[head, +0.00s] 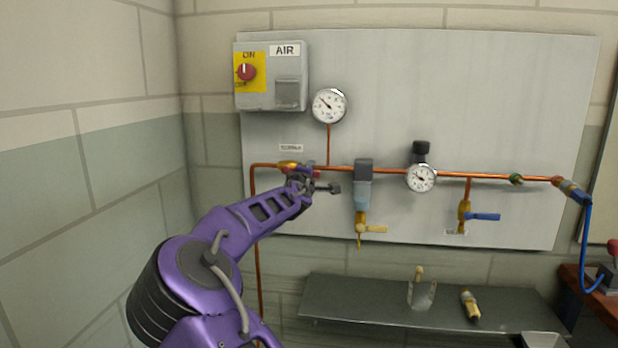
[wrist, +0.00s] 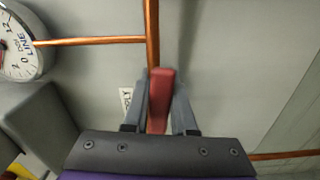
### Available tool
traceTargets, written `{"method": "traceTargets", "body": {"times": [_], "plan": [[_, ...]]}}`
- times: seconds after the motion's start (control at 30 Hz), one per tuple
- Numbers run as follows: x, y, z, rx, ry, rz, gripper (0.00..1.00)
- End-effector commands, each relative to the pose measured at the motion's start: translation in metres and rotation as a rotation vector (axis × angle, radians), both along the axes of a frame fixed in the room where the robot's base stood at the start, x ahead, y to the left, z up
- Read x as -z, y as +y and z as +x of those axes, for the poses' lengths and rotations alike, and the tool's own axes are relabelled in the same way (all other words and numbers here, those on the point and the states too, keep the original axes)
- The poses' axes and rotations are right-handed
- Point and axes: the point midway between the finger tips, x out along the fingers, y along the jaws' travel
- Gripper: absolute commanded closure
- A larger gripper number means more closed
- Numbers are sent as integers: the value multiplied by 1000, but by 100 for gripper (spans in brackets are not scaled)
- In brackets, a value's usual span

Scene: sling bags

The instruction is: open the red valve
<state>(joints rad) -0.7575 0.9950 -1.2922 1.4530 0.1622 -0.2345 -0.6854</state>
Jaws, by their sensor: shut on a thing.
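The red valve's handle (wrist: 161,95) sits between the two grey fingers of my gripper (wrist: 160,88) in the wrist view. The fingers are shut on it from both sides. The handle appears roughly in line with the copper pipe (wrist: 152,35) there. In the head view my gripper (head: 303,180) is at the left part of the horizontal copper pipe. Only a little red and the yellow brass valve body (head: 287,164) show there; my gripper hides the rest.
A pressure gauge (head: 329,105) and a grey switch box (head: 288,90) are above the pipe. A regulator with a yellow-handled drain (head: 373,229), a second gauge (head: 421,178) and a blue-handled valve (head: 484,216) are to the right. A dark shelf (head: 380,317) is below.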

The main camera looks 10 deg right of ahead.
Motion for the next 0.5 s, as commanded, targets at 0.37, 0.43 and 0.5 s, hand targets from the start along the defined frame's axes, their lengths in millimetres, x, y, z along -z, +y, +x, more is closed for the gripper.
{"method": "traceTargets", "body": {"times": [0.37,0.43,0.5], "plan": [[-8,0,0,-1,42,-104,100],[-8,0,0,-1,44,-109,100],[-8,0,0,-1,45,-112,100]]}}
